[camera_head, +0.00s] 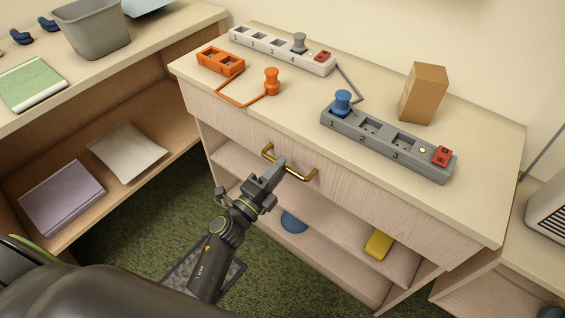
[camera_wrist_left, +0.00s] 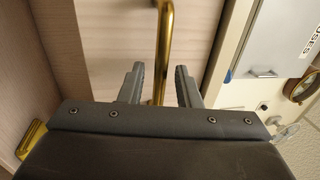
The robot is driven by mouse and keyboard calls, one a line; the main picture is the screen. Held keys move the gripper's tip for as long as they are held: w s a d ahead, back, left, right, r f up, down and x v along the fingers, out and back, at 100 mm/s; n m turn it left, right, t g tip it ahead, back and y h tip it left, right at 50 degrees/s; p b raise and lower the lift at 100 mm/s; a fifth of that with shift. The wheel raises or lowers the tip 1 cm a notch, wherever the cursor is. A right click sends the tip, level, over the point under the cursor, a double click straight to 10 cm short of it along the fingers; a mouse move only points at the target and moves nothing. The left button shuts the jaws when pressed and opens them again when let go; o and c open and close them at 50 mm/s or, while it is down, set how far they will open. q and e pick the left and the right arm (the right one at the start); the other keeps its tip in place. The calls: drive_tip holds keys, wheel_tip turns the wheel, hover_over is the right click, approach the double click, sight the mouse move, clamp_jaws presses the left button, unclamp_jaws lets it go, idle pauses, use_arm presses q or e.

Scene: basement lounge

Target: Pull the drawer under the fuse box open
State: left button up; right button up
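The pale wood drawer front (camera_head: 335,184) sits under the cabinet top and looks flush with the cabinet. Its brass bar handle (camera_head: 313,176) also shows in the left wrist view (camera_wrist_left: 164,40), running between my fingers. My left gripper (camera_head: 272,172) is at the handle, its fingers apart (camera_wrist_left: 158,88), one on each side of the bar. I see no clear contact between fingers and bar. A grey box marked FUSES (camera_wrist_left: 272,38) shows at the upper right of the left wrist view. My right gripper is not in view.
On the cabinet top stand a white power strip (camera_head: 275,52), a grey power strip (camera_head: 385,146), an orange socket block (camera_head: 220,62) and a cardboard box (camera_head: 423,92). Open shelves below hold a yellow object (camera_head: 378,245). Green carpet (camera_head: 140,218) lies in front.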

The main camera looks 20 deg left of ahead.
use_arm(q)
drive_tip(key=shift+x, duration=0.95)
clamp_jaws()
